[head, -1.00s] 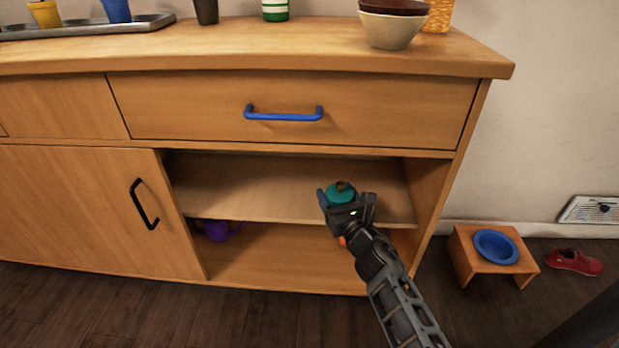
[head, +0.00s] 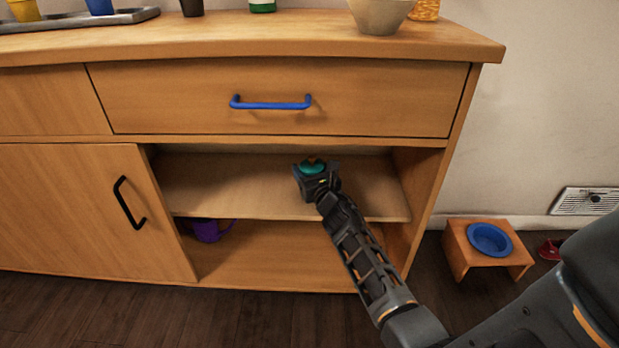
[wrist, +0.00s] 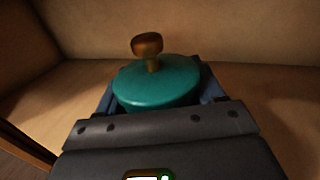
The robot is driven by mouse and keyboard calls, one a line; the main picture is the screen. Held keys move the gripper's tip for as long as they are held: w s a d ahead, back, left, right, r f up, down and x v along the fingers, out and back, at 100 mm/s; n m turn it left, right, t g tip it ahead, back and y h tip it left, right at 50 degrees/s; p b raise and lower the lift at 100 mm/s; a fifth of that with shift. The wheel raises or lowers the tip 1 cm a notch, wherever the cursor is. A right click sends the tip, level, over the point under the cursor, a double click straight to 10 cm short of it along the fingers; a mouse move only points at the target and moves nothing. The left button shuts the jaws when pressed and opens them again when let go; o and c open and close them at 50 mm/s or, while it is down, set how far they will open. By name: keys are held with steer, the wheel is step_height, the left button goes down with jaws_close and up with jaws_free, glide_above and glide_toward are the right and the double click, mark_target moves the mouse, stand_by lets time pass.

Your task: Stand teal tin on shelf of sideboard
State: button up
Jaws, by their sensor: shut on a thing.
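The teal tin (head: 313,169) has a round lid with a brown knob and is upright. In the wrist view the tin (wrist: 158,82) sits between the two fingers, and its lower part is hidden by my gripper. My gripper (head: 314,175) is shut on it, inside the open bay of the wooden sideboard (head: 270,75). The tin is over the shelf (head: 225,190) of that bay. I cannot tell whether its base touches the shelf board.
A purple pot (head: 207,231) stands in the compartment below the shelf, at the left. The shelf is bare on both sides of my gripper. A blue drawer handle (head: 271,103) sticks out above. A small stand with a blue bowl (head: 489,239) is on the floor at right.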

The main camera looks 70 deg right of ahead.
steer(key=shift+f, duration=0.5)
steer(key=o, duration=1.1)
